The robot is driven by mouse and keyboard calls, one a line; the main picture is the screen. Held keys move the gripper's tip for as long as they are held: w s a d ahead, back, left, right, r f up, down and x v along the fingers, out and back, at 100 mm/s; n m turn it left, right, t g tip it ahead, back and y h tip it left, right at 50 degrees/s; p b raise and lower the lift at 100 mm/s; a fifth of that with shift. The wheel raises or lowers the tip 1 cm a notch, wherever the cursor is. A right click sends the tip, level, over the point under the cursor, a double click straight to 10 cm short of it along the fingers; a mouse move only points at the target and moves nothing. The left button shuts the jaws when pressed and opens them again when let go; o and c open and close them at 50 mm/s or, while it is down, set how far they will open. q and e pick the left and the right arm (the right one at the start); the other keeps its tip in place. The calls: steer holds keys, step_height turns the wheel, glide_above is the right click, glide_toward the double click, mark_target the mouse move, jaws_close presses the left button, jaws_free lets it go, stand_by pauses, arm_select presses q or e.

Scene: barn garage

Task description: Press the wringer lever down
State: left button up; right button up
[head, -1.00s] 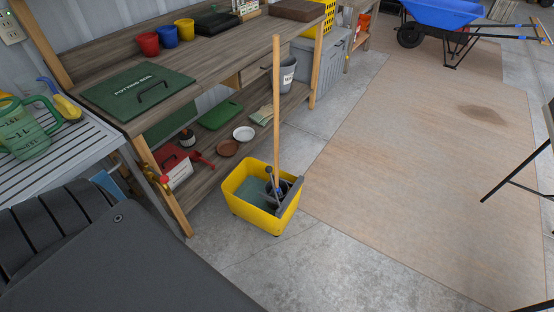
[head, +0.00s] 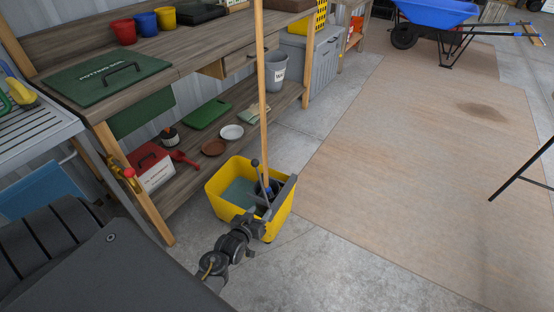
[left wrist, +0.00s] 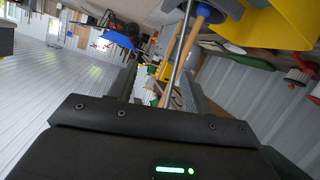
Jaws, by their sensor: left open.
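The yellow mop bucket (head: 222,205) stands on the concrete, with a grey wringer (head: 284,192) at its right side. The wringer lever (head: 259,175) is a thin rod with a dark knob, standing up and leaning slightly left. A wooden mop handle (head: 262,100) rises beside it. My left gripper (head: 256,214) is open at the bucket's near rim, below the lever knob. In the left wrist view, a metal rod (left wrist: 181,42) runs toward the gap between the open fingers (left wrist: 160,92); contact cannot be told. The blue mop socket (left wrist: 207,12) shows close by. My right gripper is out of view.
A wooden potting bench (head: 205,50) with a lower shelf stands behind and left of the bucket. A grey slatted table (head: 30,135) is at the left. Open floor and a tan mat (head: 400,160) lie to the right.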

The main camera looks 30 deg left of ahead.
mark_target(255, 163)
arm_select(q)
steer(key=w+a+r+n+t+y+b, duration=0.1)
steer(key=a+r+t+y+b, duration=0.15)
steer(key=r, duration=0.35)
steer(key=a+r+n+t+y+b, duration=0.1)
steer(key=a+r, duration=0.3)
steer(key=r, duration=0.1)
steer(key=shift+h, duration=0.25)
steer(key=b+x, duration=0.1)
steer(key=x, duration=0.8)
steer(key=shift+w+f, duration=0.15)
steer(key=shift+w, duration=0.1)
steer(key=shift+w+a, duration=0.15)
steer(key=shift+w, duration=0.5)
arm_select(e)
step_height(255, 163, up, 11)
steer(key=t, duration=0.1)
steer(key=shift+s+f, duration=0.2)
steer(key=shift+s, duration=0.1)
arm_select(q)
steer(key=shift+c, duration=0.4)
jaws_close()
